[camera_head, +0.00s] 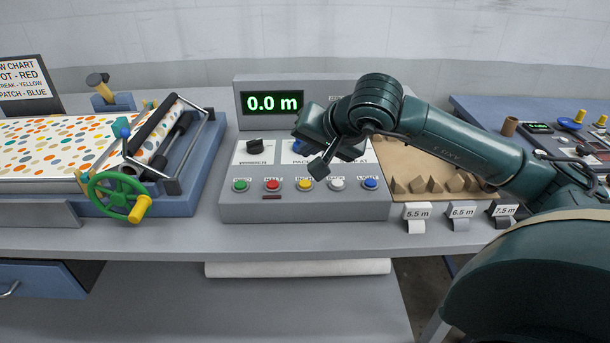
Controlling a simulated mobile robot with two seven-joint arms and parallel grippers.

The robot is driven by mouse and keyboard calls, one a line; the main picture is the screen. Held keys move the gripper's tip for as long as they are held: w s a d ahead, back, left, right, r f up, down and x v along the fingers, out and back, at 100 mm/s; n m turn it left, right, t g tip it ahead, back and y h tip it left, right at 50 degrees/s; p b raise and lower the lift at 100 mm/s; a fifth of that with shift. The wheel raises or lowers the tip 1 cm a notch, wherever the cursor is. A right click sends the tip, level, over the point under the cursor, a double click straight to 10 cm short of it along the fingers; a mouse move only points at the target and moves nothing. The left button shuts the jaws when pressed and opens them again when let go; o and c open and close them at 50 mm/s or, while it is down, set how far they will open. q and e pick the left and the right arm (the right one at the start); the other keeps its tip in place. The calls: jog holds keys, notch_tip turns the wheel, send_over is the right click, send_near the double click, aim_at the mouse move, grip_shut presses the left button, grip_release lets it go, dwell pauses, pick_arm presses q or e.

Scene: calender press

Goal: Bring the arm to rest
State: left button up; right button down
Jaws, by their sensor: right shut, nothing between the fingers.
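My right arm (460,143) comes in from the right, dark green, and reaches over the control console (232,207). My right gripper (321,166) hangs above the console's row of coloured buttons, near the middle of the panel. It is shut and empty. It covers part of the upper panel and its labels. I cannot tell how high it is above the panel. My left gripper is not in view.
The console display (272,103) reads 0.0 m. A press with a green handwheel (119,195) and spotted sheet (60,147) stands left. A cardboard tray (415,168) lies behind tags (417,211) reading 5.5, 6.5 and 7.5 m. The bench front (290,238) is clear.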

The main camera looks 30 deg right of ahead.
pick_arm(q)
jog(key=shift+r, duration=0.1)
pick_arm(e)
jog(key=shift+r, duration=0.15)
